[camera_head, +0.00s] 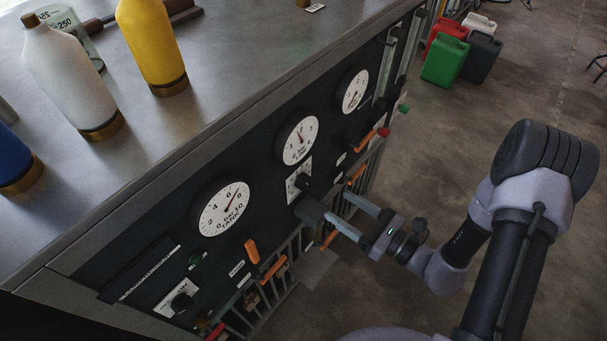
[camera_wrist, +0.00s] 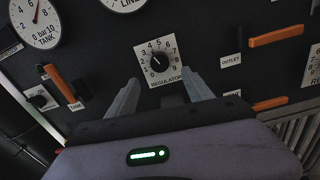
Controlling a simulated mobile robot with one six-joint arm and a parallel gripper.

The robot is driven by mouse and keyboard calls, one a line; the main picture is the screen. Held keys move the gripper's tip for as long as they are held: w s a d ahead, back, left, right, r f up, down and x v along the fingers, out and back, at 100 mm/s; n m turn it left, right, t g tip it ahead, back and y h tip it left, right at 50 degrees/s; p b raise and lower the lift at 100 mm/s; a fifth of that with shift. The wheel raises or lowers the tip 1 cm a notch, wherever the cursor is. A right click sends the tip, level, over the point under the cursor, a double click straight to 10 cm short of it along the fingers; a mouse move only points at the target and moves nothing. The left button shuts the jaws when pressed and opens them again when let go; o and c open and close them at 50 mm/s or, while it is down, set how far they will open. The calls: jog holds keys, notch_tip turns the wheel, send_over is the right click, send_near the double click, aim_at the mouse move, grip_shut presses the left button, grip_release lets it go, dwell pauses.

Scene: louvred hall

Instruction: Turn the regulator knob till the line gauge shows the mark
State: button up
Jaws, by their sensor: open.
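The black regulator knob (camera_wrist: 159,63) sits on a white dial plate numbered up to 9, labelled REGULATOR, in the wrist view. Its pointer tilts up and left, near the 3 to 4. It also shows in the head view (camera_head: 303,183). My gripper (camera_wrist: 158,92) is open, its two fingers reaching toward the panel below and either side of the knob, apart from it. The line gauge (camera_head: 300,140) is a white round dial above the regulator in the head view; its needle points upward, but its mark is too small to make out. In the wrist view only its lower edge (camera_wrist: 124,3) shows.
The tank gauge (camera_head: 224,208) is left of the line gauge, and a third gauge (camera_head: 355,91) is to its right. Orange levers, such as the tank lever (camera_wrist: 59,84) and outlet lever (camera_wrist: 276,36), flank the regulator. Bottles stand on the bench top above.

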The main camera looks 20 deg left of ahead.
aim_at(308, 185)
jog(key=shift+n, duration=0.5)
jog(key=p+x, duration=0.1)
jog(key=x, duration=0.8)
jog(key=shift+a, duration=0.25)
jog(key=shift+w+a, duration=0.3)
jog(key=shift+a, duration=0.25)
grip_shut()
